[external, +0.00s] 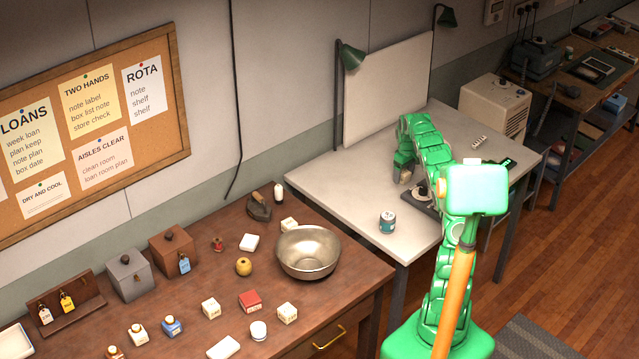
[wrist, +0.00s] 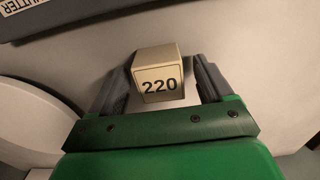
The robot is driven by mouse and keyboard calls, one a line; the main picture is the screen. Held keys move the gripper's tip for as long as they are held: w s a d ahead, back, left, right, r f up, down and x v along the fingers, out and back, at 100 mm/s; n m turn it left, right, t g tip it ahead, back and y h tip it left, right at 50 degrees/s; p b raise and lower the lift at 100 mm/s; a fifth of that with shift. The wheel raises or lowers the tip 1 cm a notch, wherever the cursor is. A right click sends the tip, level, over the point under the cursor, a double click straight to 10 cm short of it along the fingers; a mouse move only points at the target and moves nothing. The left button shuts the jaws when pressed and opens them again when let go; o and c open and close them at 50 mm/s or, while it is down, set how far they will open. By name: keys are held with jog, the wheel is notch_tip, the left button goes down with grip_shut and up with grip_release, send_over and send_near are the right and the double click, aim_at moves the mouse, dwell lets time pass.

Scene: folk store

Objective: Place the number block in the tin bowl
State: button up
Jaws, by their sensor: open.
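The number block (wrist: 158,77), a cream cube marked 220, sits between the two fingers of my gripper (wrist: 161,84) in the wrist view. The fingers are open, one on each side of the block. Whether either finger touches it is hard to tell. In the external view my gripper (external: 403,172) points down over the pale table, and the block there is mostly hidden by the fingers. The tin bowl (external: 308,265) is a round metal bowl on the brown table, to the left of my gripper. It looks empty.
The pale table (external: 335,178) holds a small can (external: 387,222) and a dark device (external: 420,195) near my gripper. Several small items surround the bowl, including a red box (external: 250,301), white cubes (external: 287,313) and a yellow round item (external: 243,267). A green lamp (external: 350,57) stands behind.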

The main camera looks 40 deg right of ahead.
aim_at(404, 172)
jog(key=shift+f, duration=0.1)
jog(key=shift+c, duration=0.5)
jog(key=c, duration=1)
jog(key=shift+c, duration=0.2)
jog(key=shift+a+r, duration=0.1)
jog(key=shift+r, duration=1.55)
jog(key=shift+s+a+r, duration=0.25)
jog(key=shift+s+r, duration=0.3)
jog(key=shift+r, duration=0.25)
jog(key=s+a+r, duration=0.7)
jog(key=s+r, duration=0.1)
jog(key=s, duration=0.2)
jog(key=shift+a, duration=0.3)
